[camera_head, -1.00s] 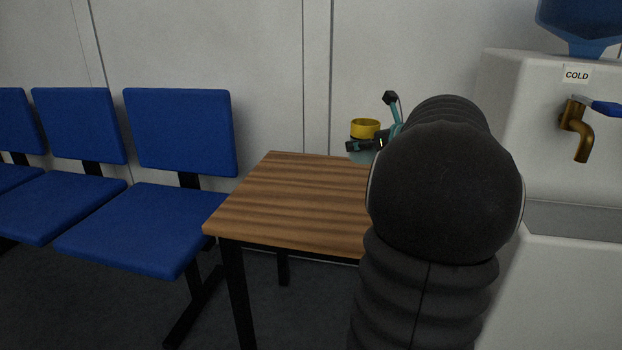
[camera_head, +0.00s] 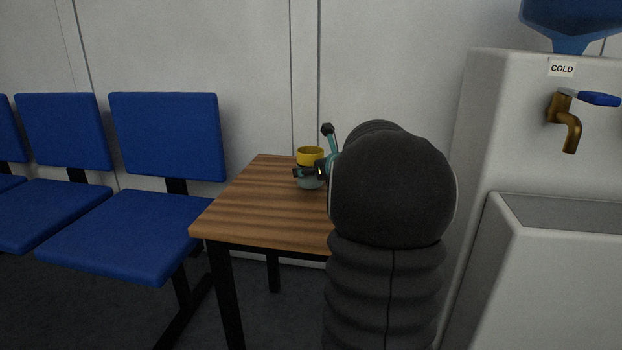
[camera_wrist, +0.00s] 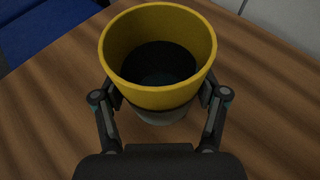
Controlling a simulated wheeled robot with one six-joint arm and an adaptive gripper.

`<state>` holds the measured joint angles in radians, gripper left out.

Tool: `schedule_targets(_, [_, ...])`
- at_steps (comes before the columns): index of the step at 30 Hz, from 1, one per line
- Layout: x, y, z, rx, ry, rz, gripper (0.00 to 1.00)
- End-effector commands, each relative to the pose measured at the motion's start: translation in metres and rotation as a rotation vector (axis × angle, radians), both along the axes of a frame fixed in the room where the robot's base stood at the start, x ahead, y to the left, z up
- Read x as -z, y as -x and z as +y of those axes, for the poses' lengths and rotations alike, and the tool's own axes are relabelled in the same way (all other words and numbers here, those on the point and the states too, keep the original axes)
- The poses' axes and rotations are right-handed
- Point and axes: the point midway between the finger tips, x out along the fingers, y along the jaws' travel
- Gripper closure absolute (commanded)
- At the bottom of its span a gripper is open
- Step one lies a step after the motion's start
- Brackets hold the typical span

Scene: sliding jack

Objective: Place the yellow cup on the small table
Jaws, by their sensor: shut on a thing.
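The yellow cup (camera_head: 310,155) is upright at the back of the small wooden table (camera_head: 255,208) in the head view. Its lower part looks grey. In the wrist view the yellow cup (camera_wrist: 126,80) is seen from above, with a dark inside. My gripper (camera_head: 311,172) is shut on the cup, with a finger on each side of it; the fingers also show in the wrist view (camera_wrist: 160,108). The cup is over the table top (camera_wrist: 50,120). I cannot tell whether its base touches the wood. My arm hides the right part of the table.
Blue chairs (camera_head: 165,135) stand in a row left of the table. A white water dispenser (camera_head: 480,140) with a brass tap (camera_head: 565,122) and a basin stands at the right. A pale wall (camera_head: 245,60) is close behind. The table's left and front area is clear.

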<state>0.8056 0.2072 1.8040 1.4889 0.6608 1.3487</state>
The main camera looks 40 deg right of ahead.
Motion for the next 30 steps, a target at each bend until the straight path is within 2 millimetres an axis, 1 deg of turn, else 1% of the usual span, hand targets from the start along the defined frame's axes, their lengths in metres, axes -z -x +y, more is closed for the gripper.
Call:
schedule_targets(1, [0.0110,0.0001,-0.0001,0.001,-0.002,0.001,0.79])
schedule_targets(3, [0.0164,0.0001,-0.0002,0.000,-0.001,0.001,0.79])
schedule_targets(10, [0.0154,0.0001,-0.0003,0.000,0.001,-0.001,0.79])
schedule_targets(15, [0.0201,0.0002,-0.0003,0.000,0.000,-0.001,0.79])
schedule_targets(16, [0.0192,0.0003,-0.0003,0.000,0.000,0.000,0.20])
schedule_targets(17, [0.0189,0.0003,-0.0002,0.000,0.000,0.000,0.13])
schedule_targets(18, [0.0190,0.0002,-0.0002,0.000,0.000,0.000,0.03])
schedule_targets(27, [0.0187,0.0003,-0.0002,0.000,0.000,0.000,0.03])
schedule_targets(30, [0.0152,0.0002,-0.0002,0.000,0.000,0.000,0.03])
